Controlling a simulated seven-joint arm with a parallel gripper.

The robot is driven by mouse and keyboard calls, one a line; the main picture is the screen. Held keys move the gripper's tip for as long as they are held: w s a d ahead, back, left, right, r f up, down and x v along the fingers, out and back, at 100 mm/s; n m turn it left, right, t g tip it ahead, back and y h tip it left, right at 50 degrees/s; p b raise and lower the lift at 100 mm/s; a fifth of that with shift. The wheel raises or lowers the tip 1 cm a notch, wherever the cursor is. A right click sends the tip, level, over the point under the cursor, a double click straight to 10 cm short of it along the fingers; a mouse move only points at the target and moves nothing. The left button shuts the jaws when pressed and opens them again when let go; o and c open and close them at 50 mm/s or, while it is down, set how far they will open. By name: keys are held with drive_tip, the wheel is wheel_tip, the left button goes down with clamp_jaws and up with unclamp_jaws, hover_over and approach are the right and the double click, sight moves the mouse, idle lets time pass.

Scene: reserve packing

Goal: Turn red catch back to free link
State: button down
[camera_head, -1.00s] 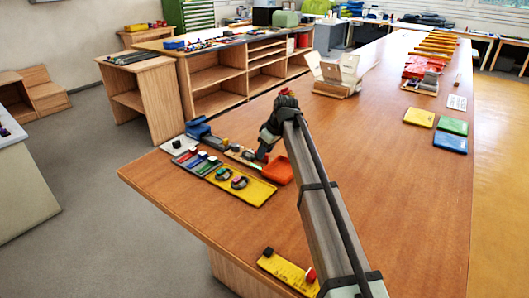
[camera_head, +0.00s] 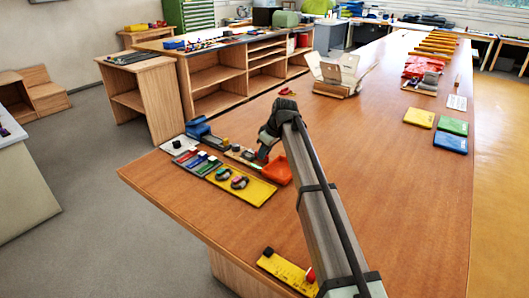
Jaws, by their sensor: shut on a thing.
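A yellow tray with two dark rings (camera_head: 256,193) and a grey tray of coloured pieces (camera_head: 194,160) lie in front. Blue blocks (camera_head: 198,127) stand behind. A yellow strip (camera_head: 287,271) lies near the front edge.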

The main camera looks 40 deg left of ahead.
drive_tip(key=shift+m, duration=0.4)
drive_tip(key=m+t, duration=0.1)
drive_tip(key=m, duration=0.2)
drive_tip(key=shift+s+m+t, duration=0.2)
drive_tip(key=shift+m+t, duration=0.2)
drive_tip(key=m, duration=0.2)
drive_tip(key=m+t+h, duration=0.1)
drive_tip(key=m, duration=0.1)
drive_tip(key=shift+a+m+t, duration=0.15)
drive_tip(key=shift+m+t, duration=0.15)
drive_tip(key=m+h, duration=0.1)
drive_tip(key=m, duration=0.3)
drive_tip(key=shift+s+a+t+h, duration=0.1)
drive_tip(key=shift+t+h, duration=0.2)
drive_tip(key=shift+h, duration=0.1)
drive_tip(key=m, duration=0.2)
drive_tip(key=m+h, duration=0.1)
drive_tip(key=m, duration=0.1)
drive_tip(key=shift+m+h, duration=0.3)
drive_tip(key=c, duration=1.1)
unclamp_jaws()
